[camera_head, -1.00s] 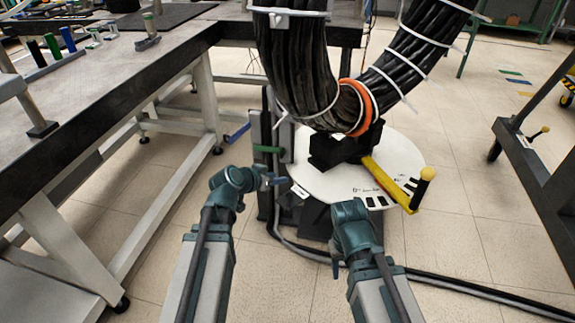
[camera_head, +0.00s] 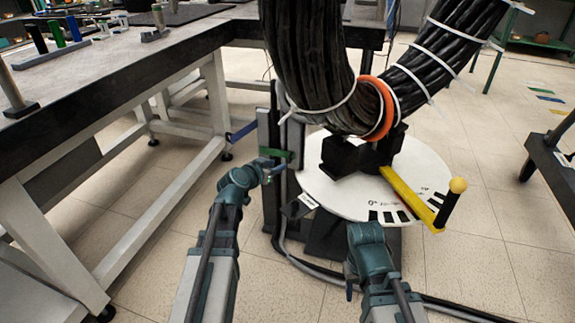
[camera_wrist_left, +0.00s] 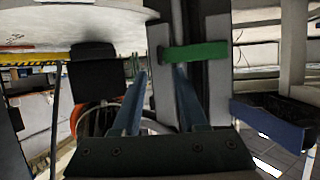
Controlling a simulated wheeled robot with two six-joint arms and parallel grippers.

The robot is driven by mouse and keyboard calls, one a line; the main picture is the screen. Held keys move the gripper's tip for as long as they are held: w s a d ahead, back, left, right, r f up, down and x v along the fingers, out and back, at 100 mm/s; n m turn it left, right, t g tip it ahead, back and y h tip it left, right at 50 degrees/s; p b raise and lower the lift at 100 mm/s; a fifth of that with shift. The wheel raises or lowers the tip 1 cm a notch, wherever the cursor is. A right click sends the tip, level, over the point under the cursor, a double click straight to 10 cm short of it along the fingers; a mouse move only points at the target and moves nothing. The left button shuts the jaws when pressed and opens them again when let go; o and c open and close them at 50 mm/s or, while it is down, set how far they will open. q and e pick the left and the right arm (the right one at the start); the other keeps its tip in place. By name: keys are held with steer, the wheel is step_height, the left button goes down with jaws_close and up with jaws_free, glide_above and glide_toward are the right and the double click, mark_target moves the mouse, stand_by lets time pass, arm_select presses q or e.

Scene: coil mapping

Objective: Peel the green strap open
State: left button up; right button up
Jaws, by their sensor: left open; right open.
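The green strap (camera_head: 275,153) wraps across a dark upright post with grey side strips, left of the round white table. It also shows in the left wrist view (camera_wrist_left: 194,52), as a flat band across the post, beyond my fingertips. My left gripper (camera_head: 274,172) is open and empty, just below and in front of the strap; its two blue fingers (camera_wrist_left: 155,75) show apart in the wrist view. In the head view I cannot tell whether they touch the strap. My right gripper (camera_head: 350,286) is open, low in front of the white table, its fingers mostly hidden.
A blue strap (camera_head: 242,132) sits left of the post. The white disc table (camera_head: 335,195) bears a black block, a yellow bar (camera_head: 412,197) and a thick black cable bundle (camera_head: 310,60). A grey workbench (camera_head: 100,120) stands left; cables run along the floor.

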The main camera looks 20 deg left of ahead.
mark_target(289, 160)
arm_select(q)
steer(key=b+x, duration=0.2)
steer(key=x, duration=0.7)
steer(key=shift+b, duration=0.4)
steer(key=shift+s, duration=0.1)
jaws_close()
steer(key=shift+d, duration=0.1)
stand_by(0.7)
